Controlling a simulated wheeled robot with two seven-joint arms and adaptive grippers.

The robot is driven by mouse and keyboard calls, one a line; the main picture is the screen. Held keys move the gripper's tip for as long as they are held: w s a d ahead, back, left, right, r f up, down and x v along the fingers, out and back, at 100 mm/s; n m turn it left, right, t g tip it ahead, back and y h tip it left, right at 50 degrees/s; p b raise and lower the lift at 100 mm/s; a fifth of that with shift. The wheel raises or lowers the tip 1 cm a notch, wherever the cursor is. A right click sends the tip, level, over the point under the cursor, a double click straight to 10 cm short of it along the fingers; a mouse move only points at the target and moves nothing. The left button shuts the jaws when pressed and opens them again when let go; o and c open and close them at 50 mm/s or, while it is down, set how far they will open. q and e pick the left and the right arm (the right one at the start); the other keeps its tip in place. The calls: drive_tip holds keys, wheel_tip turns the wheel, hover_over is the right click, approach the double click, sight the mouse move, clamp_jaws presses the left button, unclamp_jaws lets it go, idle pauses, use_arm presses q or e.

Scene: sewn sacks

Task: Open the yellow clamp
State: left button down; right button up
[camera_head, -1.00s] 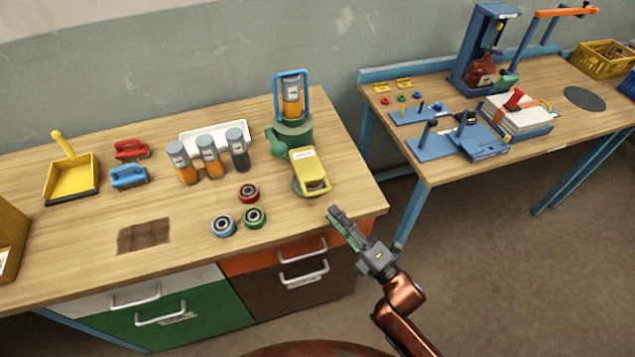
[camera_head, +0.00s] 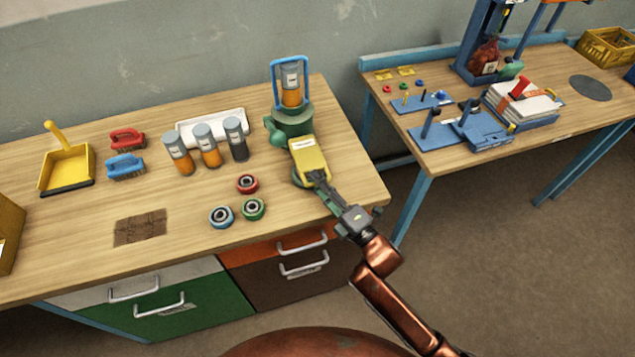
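What I take to be the yellow clamp (camera_head: 309,155) is a yellow lever-like piece with a white label. It lies over a round green base at the right front of the left workbench, beside a green stand (camera_head: 292,122). My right gripper (camera_head: 322,187) is at the clamp's near end, where the handle loop is. Its fingers overlap that end and hide most of the handle. I cannot tell whether they touch it or how far apart they are. My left gripper is not in view.
Red, blue and green rings (camera_head: 247,184) lie left of the clamp. Behind them stand several capped jars (camera_head: 207,146). A blue-framed jar (camera_head: 290,84) sits on the green stand. A gap separates this bench from the right bench (camera_head: 440,160). The bench front has drawers with handles.

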clamp_jaws()
idle(0.6)
